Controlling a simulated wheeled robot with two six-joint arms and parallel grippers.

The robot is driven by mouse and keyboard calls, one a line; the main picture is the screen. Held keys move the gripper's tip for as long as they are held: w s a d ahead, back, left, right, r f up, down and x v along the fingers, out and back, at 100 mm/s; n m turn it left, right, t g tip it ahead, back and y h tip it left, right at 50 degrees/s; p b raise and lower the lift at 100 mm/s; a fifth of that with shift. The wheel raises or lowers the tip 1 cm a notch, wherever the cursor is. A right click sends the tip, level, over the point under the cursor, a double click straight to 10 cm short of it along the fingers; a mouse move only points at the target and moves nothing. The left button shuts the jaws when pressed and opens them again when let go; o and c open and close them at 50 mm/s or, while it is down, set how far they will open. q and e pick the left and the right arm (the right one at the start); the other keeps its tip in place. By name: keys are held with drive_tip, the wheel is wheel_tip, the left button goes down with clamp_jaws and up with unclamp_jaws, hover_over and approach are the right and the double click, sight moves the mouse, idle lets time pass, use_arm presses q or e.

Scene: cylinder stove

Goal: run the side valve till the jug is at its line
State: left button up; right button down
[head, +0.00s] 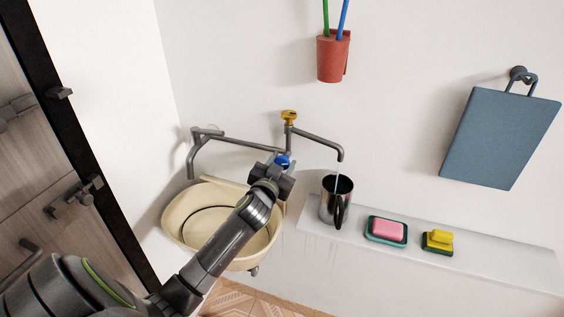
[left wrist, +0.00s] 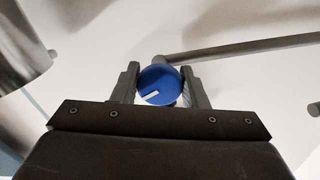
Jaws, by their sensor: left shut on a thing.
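The side valve is a round blue knob (head: 283,160) on the wall pipework; a white mark shows on its face in the left wrist view (left wrist: 158,85). My left gripper (head: 274,172) is shut on this knob, one finger on each side of it. The jug (head: 329,208) is shiny metal with a dark handle and stands upright on the shelf, under the right spout (head: 340,156). A thin pale stream shows between that spout and the jug's mouth. The line and the level inside the jug cannot be made out. My right gripper is out of view.
A yellow knob (head: 289,116) sits above the pipe. A cream basin (head: 178,222) hangs below the left spout (head: 191,165). On the shelf (head: 500,262) are pink soap in a dish (head: 386,230) and a yellow sponge (head: 438,240). A red cup and blue board hang on the wall.

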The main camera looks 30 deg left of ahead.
use_arm(q)
drive_tip(key=shift+m+p, duration=0.7)
drive_tip(key=shift+m, duration=1.4)
drive_tip(key=o, duration=0.9)
drive_tip(key=shift+b+v, duration=1.75)
drive_tip(key=shift+v, duration=7)
